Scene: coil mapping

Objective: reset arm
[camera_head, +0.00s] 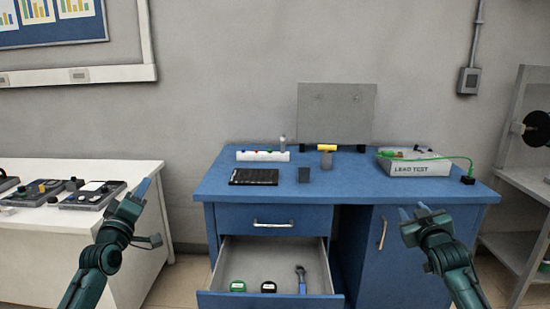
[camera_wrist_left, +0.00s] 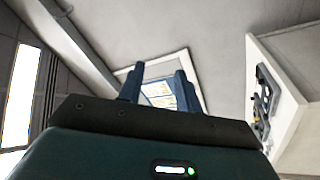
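My left gripper (camera_head: 141,190) is raised at the left, in front of the white table. In the left wrist view its two blue fingers (camera_wrist_left: 160,88) stand apart with nothing between them. My right gripper (camera_head: 413,212) is raised in front of the blue desk's right cabinet door. Its blue fingertips look spread apart, and no object shows between them. Neither gripper touches anything that I can see.
A white table (camera_head: 135,172) with devices is left; shelving (camera_head: 525,180) is right.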

